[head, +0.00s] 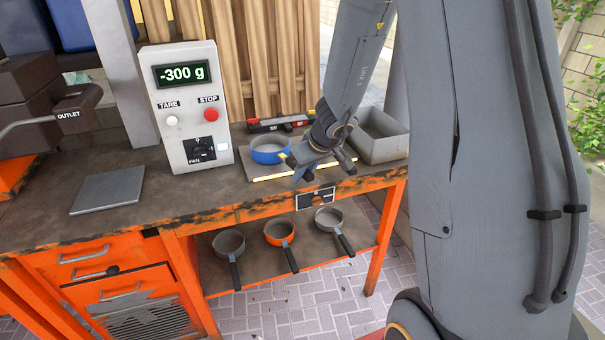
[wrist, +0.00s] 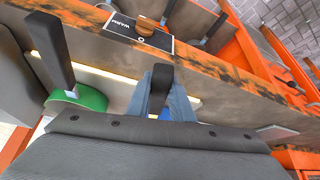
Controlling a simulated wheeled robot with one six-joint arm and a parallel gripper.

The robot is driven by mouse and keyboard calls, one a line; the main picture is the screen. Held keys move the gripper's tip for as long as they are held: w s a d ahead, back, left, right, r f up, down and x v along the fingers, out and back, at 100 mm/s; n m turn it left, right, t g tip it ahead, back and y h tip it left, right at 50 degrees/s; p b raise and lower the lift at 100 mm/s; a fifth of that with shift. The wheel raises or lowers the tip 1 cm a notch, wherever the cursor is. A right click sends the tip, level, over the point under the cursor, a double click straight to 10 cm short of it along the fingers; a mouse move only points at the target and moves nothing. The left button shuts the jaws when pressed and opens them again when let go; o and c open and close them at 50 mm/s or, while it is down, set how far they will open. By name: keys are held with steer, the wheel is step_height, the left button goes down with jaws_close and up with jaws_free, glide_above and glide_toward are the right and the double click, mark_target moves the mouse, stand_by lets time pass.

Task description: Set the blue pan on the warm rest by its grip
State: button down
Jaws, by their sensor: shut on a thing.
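The blue pan (head: 268,150) is upright over the left part of the warm rest (head: 271,177), a plate with a glowing front strip. I cannot tell whether its base touches the plate. My gripper (head: 305,174) is shut on the pan's black grip, in front of the pan. In the wrist view, my gripper's blue-grey fingers (wrist: 165,98) flank the grip, and only a sliver of the blue pan (wrist: 165,115) shows. The warm rest (wrist: 110,88) lies beyond, with the panel marked WARM (wrist: 140,30) on the bench front.
A green pan (wrist: 88,98) with a black grip is close beside my gripper; my arm mostly hides it in the head view. A grey bin (head: 383,138) stands right, a scale readout box (head: 190,110) left. Several pans, including an orange one (head: 279,232), sit on the lower shelf.

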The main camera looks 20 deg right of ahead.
stand_by(0.3)
steer(key=c, duration=1.5)
jaws_free()
steer(key=p+v, duration=0.1)
steer(key=v, duration=0.6)
steer(key=shift+s+r+p, duration=0.2)
steer(key=shift+r+p, duration=0.15)
steer(key=s+a+m+g, duration=0.1)
steer(key=s+a, duration=0.1)
steer(key=s, duration=0.5)
steer(key=s+a+m+g+h, duration=0.1)
steer(key=s+a+g, duration=0.1)
steer(key=s, duration=0.5)
steer(key=s+a+m+g, duration=0.1)
steer(key=s+a, duration=0.1)
steer(key=s, duration=0.4)
steer(key=shift+s+a+f+h, duration=0.1)
steer(key=shift+s+f+h, duration=0.2)
steer(key=shift+s, duration=0.1)
